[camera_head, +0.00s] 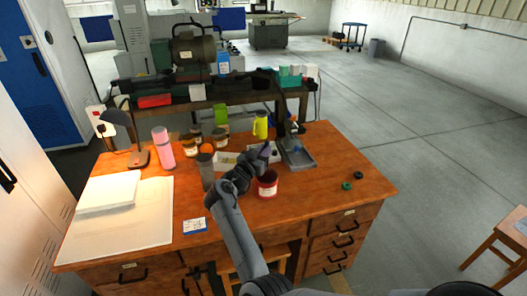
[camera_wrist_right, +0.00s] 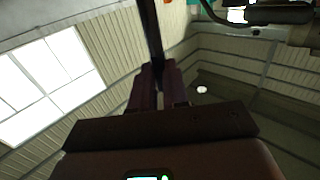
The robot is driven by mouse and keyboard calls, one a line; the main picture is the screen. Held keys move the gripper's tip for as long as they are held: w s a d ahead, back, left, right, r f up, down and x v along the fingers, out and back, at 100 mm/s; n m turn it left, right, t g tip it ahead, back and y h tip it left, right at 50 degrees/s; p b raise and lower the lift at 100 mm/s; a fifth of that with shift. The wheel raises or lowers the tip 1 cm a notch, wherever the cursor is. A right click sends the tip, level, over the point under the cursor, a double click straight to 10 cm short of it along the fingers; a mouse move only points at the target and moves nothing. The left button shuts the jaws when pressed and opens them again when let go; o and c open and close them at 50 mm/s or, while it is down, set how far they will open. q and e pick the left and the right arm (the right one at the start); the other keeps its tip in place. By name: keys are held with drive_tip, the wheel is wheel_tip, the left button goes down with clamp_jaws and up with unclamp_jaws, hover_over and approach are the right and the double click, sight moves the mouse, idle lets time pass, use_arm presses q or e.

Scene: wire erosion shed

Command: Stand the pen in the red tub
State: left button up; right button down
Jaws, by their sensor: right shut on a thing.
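The red tub (camera_head: 267,187) stands on the wooden desk near its middle, with a pale label on its front and a dark opening. My right gripper (camera_head: 266,154) is just above and behind the tub's rim in the head view. In the right wrist view its fingers (camera_wrist_right: 158,75) are closed on a dark, slim pen (camera_wrist_right: 151,32), which sticks out past the fingertips. The pen is hardly distinguishable in the head view, so its tilt and whether it touches the tub cannot be told. My left gripper is not in view.
A grey cylinder (camera_head: 206,172) and brown jars (camera_head: 190,147) stand left of my gripper. A pink bottle (camera_head: 163,148), lamp (camera_head: 124,130) and papers (camera_head: 120,215) are left. The desk's right front is mostly clear.

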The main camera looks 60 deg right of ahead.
wheel_tip(320, 180, down, 8)
drive_tip(key=b, duration=0.4)
drive_tip(key=shift+f+b, duration=0.15)
drive_tip(key=shift+b, duration=0.2)
idle(0.4)
drive_tip(key=c, duration=1.1)
unclamp_jaws()
drive_tip(key=shift+o, duration=0.2)
drive_tip(key=a+p, duration=0.2)
drive_tip(key=a, duration=0.9)
drive_tip(key=shift+s, duration=0.4)
drive_tip(key=shift+d, duration=0.1)
